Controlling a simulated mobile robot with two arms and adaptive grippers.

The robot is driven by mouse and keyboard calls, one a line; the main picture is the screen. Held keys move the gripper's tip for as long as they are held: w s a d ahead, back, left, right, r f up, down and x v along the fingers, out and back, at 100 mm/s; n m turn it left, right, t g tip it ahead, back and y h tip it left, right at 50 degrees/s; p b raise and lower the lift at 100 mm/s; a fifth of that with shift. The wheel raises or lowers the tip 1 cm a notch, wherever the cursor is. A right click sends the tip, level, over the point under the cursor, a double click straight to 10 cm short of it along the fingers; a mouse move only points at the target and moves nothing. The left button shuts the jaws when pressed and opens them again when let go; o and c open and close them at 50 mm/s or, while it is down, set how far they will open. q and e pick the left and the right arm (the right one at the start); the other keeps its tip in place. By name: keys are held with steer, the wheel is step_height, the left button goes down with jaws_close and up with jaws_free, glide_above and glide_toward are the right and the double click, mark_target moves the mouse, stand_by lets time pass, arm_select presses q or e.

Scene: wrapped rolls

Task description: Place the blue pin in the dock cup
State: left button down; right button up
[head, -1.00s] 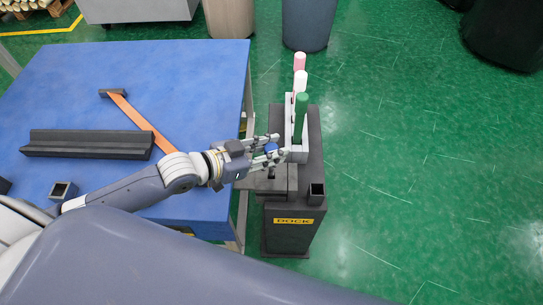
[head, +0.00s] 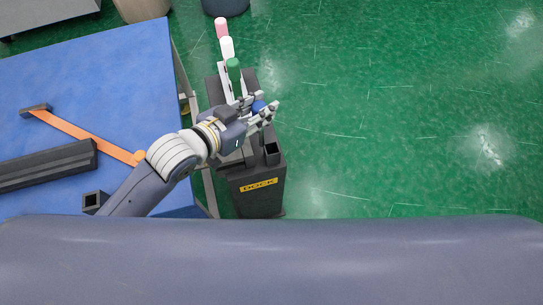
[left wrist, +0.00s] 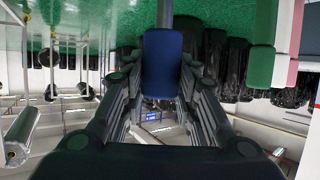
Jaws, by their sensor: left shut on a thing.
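The blue pin (head: 258,106) is held between the fingers of my left gripper (head: 266,105), above the dock stand (head: 257,200). In the left wrist view the blue pin (left wrist: 162,62) stands between the two shut fingers. The dock cup (head: 271,153) is a dark, square, open-topped socket at the stand's front right corner. The held pin is apart from the cup, behind it in the head view. The pin's lower end is hidden by the gripper. My right gripper is not in view.
A green pin (head: 234,68), a white pin (head: 227,47) and a pink pin (head: 221,27) stand in a row just behind my gripper. The blue table (head: 90,85) at left holds a black channel block (head: 45,165), an orange strip (head: 85,135) and a square socket (head: 93,202). Green floor at right is clear.

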arm_select(q)
step_height(320, 180, down, 9)
steer(key=d, duration=0.2)
steer(key=shift+d+b, duration=0.4)
steer(key=shift+b, duration=0.05)
steer(key=shift+f, duration=0.1)
steer(key=c, duration=1.2)
jaws_free()
steer(key=shift+f, duration=0.1)
steer(key=shift+c, duration=0.2)
steer(key=v, duration=1.2)
